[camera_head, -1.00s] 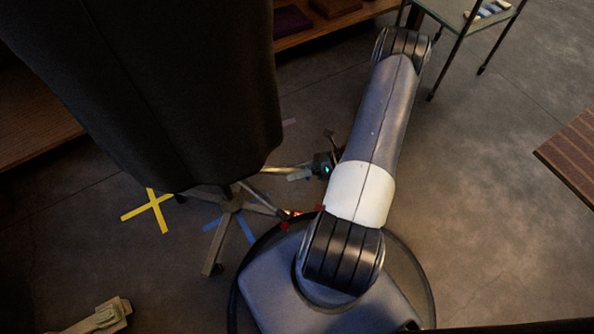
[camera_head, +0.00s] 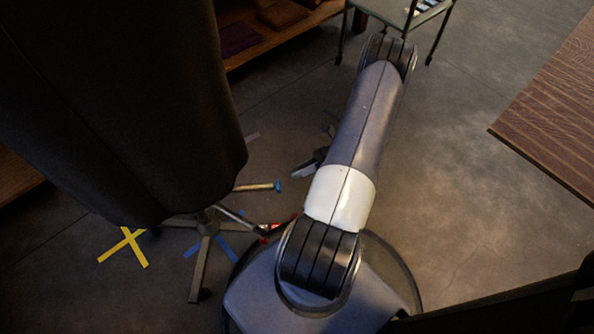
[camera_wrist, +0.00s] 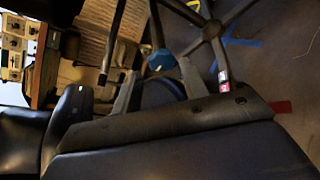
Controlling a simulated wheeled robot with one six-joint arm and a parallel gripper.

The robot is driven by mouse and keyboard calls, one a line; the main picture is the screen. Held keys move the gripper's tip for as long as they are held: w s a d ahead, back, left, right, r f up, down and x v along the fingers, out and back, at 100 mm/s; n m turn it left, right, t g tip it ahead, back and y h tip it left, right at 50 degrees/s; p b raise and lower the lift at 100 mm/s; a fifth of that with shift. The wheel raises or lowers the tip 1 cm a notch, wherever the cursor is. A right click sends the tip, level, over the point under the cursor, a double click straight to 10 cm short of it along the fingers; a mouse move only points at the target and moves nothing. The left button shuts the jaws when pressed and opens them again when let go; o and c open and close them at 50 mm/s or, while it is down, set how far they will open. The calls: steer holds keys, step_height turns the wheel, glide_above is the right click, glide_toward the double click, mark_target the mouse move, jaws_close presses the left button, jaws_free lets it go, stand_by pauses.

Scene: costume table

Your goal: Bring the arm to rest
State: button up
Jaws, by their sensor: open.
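My arm (camera_head: 362,125) reaches up from my round base, bends at the top, and folds back down. My gripper (camera_head: 311,162) shows only in part in the head view, low behind the arm and near the foot of the dark dress form. In the wrist view my gripper (camera_wrist: 158,88) has its two fingers spread apart. I see nothing held between them. A blue-tipped leg (camera_wrist: 161,60) of the form's stand appears just beyond the fingers; I cannot tell whether they touch.
The dark dress form (camera_head: 120,100) on a legged stand (camera_head: 203,250) fills the left, close to my base. A wooden table (camera_head: 560,110) juts in at right. A small metal-framed table (camera_head: 410,15) and wooden shelf (camera_head: 285,38) stand behind. Floor between my arm and the right table is clear.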

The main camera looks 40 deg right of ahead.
mark_target(264, 187)
steer(key=b+x, duration=0.2)
steer(key=x, duration=0.9)
steer(key=shift+a, duration=0.15)
steer(key=shift+w+r, duration=0.1)
steer(key=shift+w, duration=0.05)
steer(key=shift+w+a, duration=0.2)
steer(key=shift+a, duration=0.1)
